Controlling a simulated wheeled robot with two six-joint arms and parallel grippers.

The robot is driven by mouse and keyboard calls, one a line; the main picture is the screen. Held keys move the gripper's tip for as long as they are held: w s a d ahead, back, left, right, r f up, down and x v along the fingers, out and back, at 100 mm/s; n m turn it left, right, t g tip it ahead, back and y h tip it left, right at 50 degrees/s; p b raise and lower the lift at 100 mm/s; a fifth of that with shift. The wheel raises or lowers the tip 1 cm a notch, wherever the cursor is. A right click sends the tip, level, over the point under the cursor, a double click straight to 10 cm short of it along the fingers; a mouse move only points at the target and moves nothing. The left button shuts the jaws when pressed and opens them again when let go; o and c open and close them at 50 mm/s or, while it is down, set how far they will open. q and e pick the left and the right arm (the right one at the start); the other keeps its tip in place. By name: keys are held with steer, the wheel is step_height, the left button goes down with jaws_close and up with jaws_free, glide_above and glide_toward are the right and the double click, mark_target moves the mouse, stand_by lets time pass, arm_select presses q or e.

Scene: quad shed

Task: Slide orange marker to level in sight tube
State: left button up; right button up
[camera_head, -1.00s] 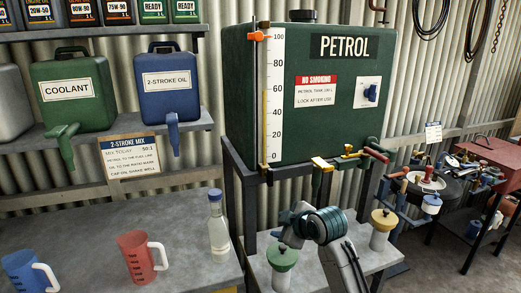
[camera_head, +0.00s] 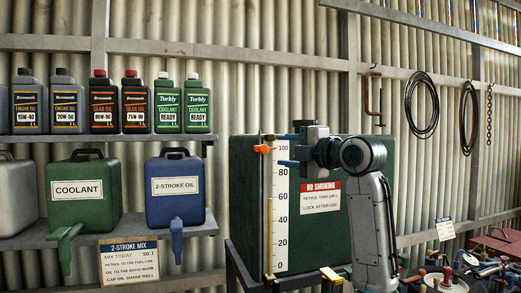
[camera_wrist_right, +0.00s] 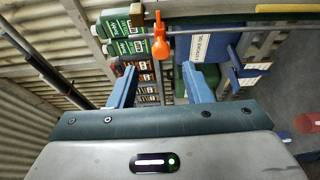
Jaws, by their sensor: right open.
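The orange marker (camera_head: 263,148) sits near the top of the sight tube (camera_head: 267,180), level with the 100 on the white scale (camera_head: 281,230). Yellow in the tube appears to reach roughly the 60 mark. My right gripper (camera_head: 284,150) is open just right of the marker, about level with it, its blue fingers pointing left. In the right wrist view the marker (camera_wrist_right: 160,45) shows ahead of and between the fingertips (camera_wrist_right: 160,68), not gripped. My left gripper is not in view.
The green petrol tank (camera_head: 242,190) stands behind the scale. To the left, a shelf (camera_head: 205,229) carries the coolant can (camera_head: 85,217) and the 2-stroke oil can (camera_head: 180,212). Bottles line the shelf above. A yellow valve part (camera_head: 331,275) sits below the tank's front.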

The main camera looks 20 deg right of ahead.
mark_target(266, 150)
steer(key=p+x, duration=0.4)
steer(key=x, duration=0.5)
steer(key=shift+a+r, duration=0.1)
steer(key=shift+w+a+p, duration=0.15)
steer(key=shift+w+p, duration=0.25)
steer(key=shift+w, duration=0.15)
jaws_close()
